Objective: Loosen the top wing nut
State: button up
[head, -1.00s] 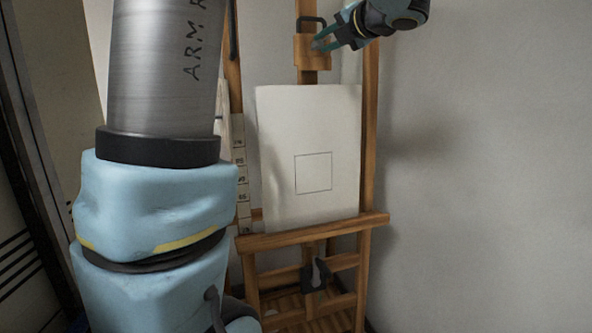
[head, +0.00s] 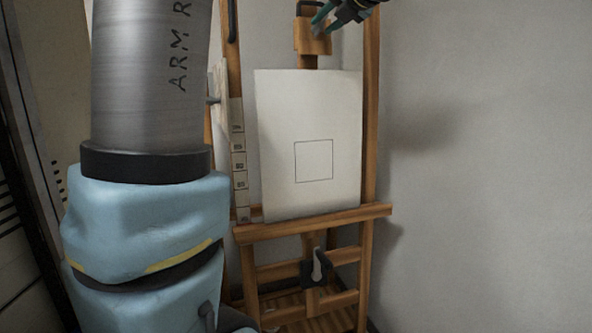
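A wooden easel (head: 371,120) stands against the wall. A wooden clamp block (head: 312,46) sits on its centre mast near the top edge of the head view, above a white canvas (head: 280,130) with a thin square outline. My gripper (head: 317,27) reaches in from the top right, with its teal fingertips in front of the block. I cannot make out the top wing nut, and the fingers may cover it. Whether they touch or grip anything is too small to tell. A lower black bracket (head: 312,278) with a pale lever-like piece sits below the canvas ledge.
The canvas rests on a wooden ledge (head: 300,228). A strip with number marks (head: 238,165) runs along the easel's left side. My arm covers much of the left of the picture. The grey wall (head: 480,180) to the right is bare.

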jog(key=shift+o, duration=0.2)
jog(key=s+d+b, duration=0.1)
jog(key=s+d, duration=0.1)
jog(key=s, duration=0.3)
jog(key=shift+s+r, duration=0.25)
jog(key=shift+s, duration=0.1)
